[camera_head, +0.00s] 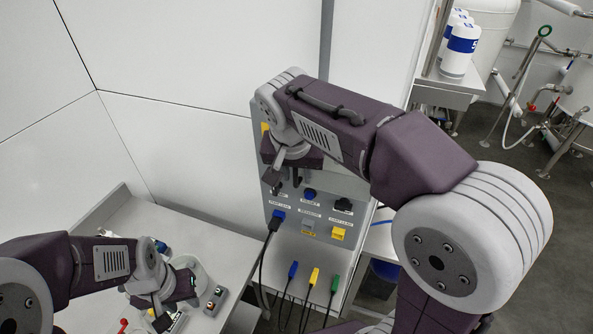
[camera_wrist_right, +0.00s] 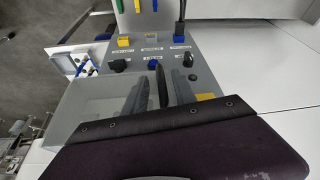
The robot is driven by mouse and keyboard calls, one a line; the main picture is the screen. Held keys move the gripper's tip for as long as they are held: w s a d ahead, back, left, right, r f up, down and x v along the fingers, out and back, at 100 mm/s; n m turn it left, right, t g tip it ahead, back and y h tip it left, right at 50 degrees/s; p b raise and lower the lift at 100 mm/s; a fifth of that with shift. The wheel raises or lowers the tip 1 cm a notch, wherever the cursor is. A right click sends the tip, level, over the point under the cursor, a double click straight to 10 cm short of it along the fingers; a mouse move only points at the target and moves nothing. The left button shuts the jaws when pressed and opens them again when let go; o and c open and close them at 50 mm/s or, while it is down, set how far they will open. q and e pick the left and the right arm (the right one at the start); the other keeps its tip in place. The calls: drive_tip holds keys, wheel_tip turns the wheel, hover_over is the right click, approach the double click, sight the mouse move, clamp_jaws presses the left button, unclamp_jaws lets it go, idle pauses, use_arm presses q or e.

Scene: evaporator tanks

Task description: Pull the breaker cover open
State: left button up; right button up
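The grey panel (camera_head: 322,218) stands in the middle of the head view, its upper part hidden behind my right arm. My right gripper (camera_head: 286,184) is in front of its upper left part. In the right wrist view, my right gripper (camera_wrist_right: 158,98) has its two fingers apart, with a dark upright piece (camera_wrist_right: 163,84) between them; I cannot tell whether they touch it. A pale grey, box-like part (camera_wrist_right: 92,98), perhaps the breaker cover, is beside the fingers. My left gripper (camera_head: 161,316) points down over the table at lower left; its finger opening is unclear.
The panel has a blue knob (camera_head: 310,195), a black knob (camera_head: 343,205) and a yellow socket (camera_head: 338,234). A black cable hangs from the blue plug (camera_head: 278,216); several more cables hang below. Small items lie on the grey table (camera_head: 205,240). A white wall (camera_head: 185,140) stands behind.

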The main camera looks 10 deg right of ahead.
drive_tip(key=shift+a, duration=0.1)
clamp_jaws()
drive_tip(key=shift+w, duration=0.1)
idle(1.2)
